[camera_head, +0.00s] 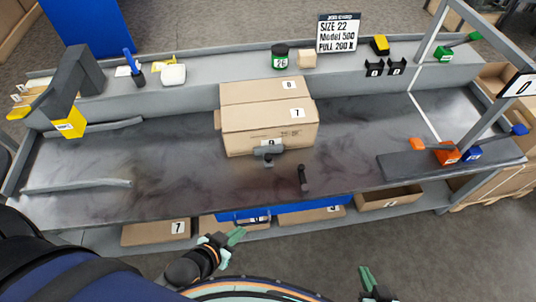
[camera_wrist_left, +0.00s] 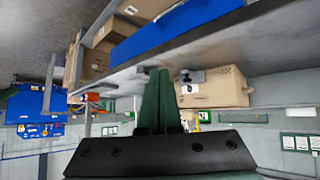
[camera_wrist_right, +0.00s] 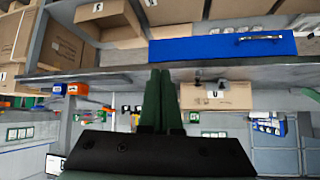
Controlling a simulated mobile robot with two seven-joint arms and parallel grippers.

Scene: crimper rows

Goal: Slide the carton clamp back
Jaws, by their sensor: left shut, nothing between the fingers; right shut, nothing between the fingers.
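The carton clamp (camera_head: 268,153) is a small grey block with a dark knob, against the front face of the cardboard carton (camera_head: 262,137) on the bench. It also shows beside the carton in the left wrist view (camera_wrist_left: 192,77). A separate black upright lever (camera_head: 302,178) stands on the bench to the clamp's right. My left gripper (camera_head: 238,234) has green fingers, shut and empty, in front of the bench edge and below-left of the clamp. My right gripper (camera_head: 365,272) is shut and empty, further right and farther from the bench. Neither touches the clamp.
A blue drawer (camera_head: 285,212) and several cartons sit under the bench top. A yellow-headed grey press (camera_head: 70,122) stands at left. Grey rails (camera_head: 75,186) lie left of the carton. A dark plate (camera_head: 400,167) with orange and blue blocks is at right.

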